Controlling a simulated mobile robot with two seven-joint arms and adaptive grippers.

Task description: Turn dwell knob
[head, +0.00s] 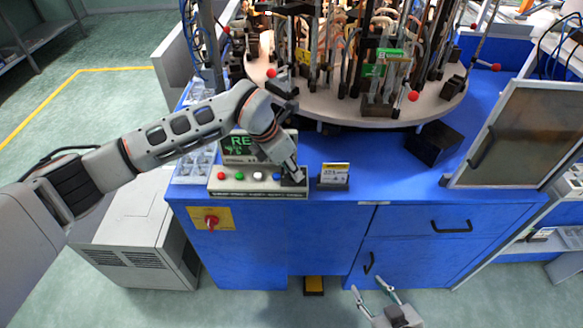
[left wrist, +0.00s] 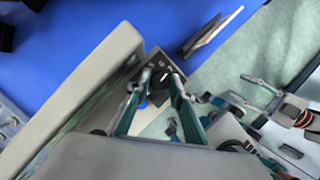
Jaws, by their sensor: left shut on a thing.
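The control panel (head: 257,190) stands at the front edge of the blue bench, with a row of coloured buttons and a green-lit display (head: 240,146) reading "RE" in part. My left gripper (head: 292,177) reaches down to the panel's right end and is shut on the dwell knob, which it mostly hides in the head view. In the left wrist view, my left gripper (left wrist: 157,86) has its two fingers around the dark knob, in front of a black dial plate (left wrist: 165,66) with pale markings. My right gripper (head: 368,286) is open and empty, low in front of the cabinet.
A round turntable (head: 400,112) with fixtures stands behind. A red rotary switch (head: 211,222) is on the cabinet front. A black block (head: 434,143) lies to the right.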

